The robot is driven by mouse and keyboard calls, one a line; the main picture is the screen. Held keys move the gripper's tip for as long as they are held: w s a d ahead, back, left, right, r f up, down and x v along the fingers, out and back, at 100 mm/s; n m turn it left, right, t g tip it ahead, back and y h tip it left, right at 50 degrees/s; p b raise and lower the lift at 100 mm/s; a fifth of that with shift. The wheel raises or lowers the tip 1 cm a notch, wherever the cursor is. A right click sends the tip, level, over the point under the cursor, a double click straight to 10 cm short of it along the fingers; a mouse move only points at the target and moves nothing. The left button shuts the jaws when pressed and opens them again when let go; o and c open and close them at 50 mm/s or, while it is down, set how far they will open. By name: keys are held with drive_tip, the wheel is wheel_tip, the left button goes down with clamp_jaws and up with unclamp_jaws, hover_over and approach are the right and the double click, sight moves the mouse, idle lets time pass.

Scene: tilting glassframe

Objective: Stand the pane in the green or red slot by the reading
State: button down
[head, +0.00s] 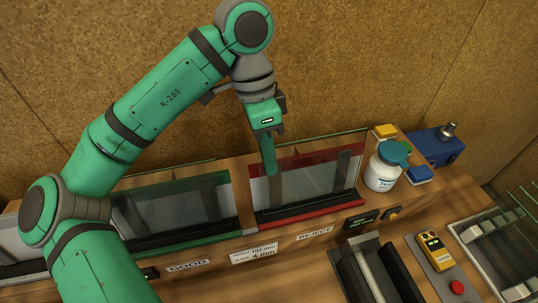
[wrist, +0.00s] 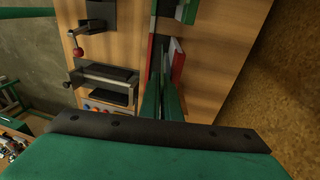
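The red slot (head: 312,217), marked REJECT, has a red frame with dark uprights and clear glass (head: 312,185) standing in it, seen through its front. The green slot (head: 190,241), marked GOOD, is to its left and also shows glass-like panels. I cannot tell which sheet is the loose pane. My gripper (head: 269,168) points down at the left end of the red slot, its fingertips just in front of or at the glass. In the wrist view my gripper's green fingers (wrist: 160,105) lie close together; whether they pinch the glass edge is not clear. The red part (wrist: 178,58) shows beside them.
A white jar with a teal lid (head: 383,166), a yellow block (head: 385,131) and a blue device (head: 436,146) stand at the right. A yellow meter (head: 432,246) and a dark channel fixture (head: 366,270) are at the front. A label with small print (head: 254,253) sits between the slots.

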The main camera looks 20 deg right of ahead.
drive_tip(key=c, duration=1.9)
unclamp_jaws()
drive_tip(key=shift+f, duration=0.1)
drive_tip(key=v, duration=1.1)
drive_tip(key=shift+s, duration=0.15)
